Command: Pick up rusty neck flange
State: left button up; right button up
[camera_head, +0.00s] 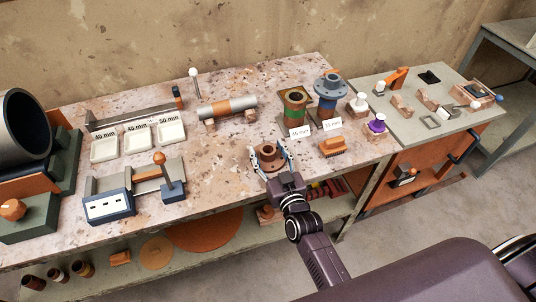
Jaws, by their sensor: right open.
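The rusty neck flange (268,154) is a brown ring with a raised neck, near the front edge of the workbench. My right gripper (270,157) reaches in from the front with its fingers spread, one on each side of the flange. Whether the fingers touch the flange cannot be told. The gripper's palm and wrist hide the near side of the flange's base. My left gripper is not in view.
The bench between is clear.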

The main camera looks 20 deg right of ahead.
jog(key=shift+c, duration=0.3)
grip_shut()
jog(key=shift+r, duration=0.1)
jog(key=shift+r, duration=0.2)
